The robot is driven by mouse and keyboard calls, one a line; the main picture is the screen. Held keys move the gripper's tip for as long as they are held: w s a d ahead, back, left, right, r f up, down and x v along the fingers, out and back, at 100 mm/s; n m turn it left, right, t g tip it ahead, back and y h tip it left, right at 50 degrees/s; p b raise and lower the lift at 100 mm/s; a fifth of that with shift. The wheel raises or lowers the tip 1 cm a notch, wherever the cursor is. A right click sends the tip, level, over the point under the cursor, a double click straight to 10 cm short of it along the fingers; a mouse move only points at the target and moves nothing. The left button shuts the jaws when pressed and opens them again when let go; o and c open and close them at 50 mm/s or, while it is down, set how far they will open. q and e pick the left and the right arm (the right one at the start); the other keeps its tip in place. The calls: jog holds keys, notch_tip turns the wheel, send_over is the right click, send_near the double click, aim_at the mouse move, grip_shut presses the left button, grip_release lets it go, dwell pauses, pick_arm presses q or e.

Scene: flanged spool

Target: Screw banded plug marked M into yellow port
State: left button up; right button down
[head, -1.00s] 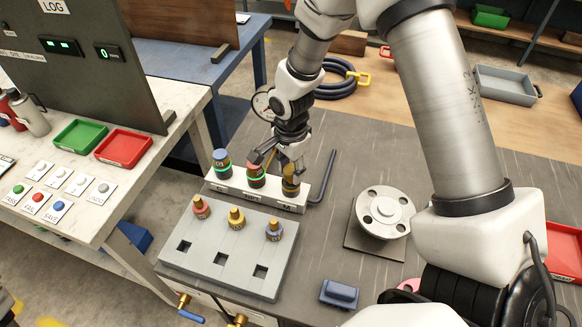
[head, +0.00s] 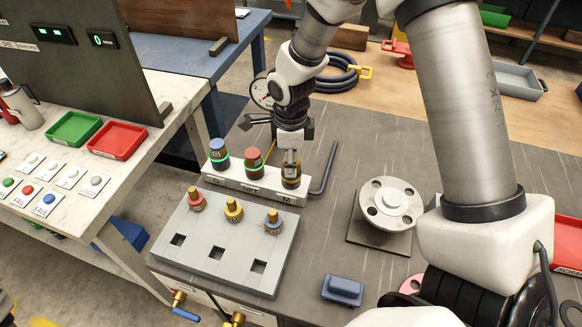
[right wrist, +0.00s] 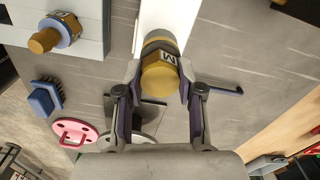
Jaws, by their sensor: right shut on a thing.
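A dark plug with a gold cap and a label M (right wrist: 160,76) stands upright at the right end of the white rack (head: 240,190). My right gripper (head: 291,168) is shut on its cap from above; in the right wrist view the fingers (right wrist: 158,92) sit on either side. The plug's lower end is hidden there. No lit ring shows on the gripped one. A yellow-collared brass fitting (head: 233,211) stands mid-row on the grey block. My left gripper is out of view.
The grey block (head: 205,265) has square holes, plus red-collared (head: 196,199) and blue-collared (head: 273,223) fittings. A dark bent rod (head: 327,172) lies close right of the rack.

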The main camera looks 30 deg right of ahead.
jog(key=shift+f+m, duration=0.25)
jog(key=shift+m, duration=0.85)
jog(key=shift+r+m, duration=0.2)
jog(key=shift+m, duration=0.3)
jog(key=c, duration=0.7)
grip_release()
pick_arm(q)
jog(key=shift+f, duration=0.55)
pick_arm(e)
jog(key=shift+o, duration=0.2)
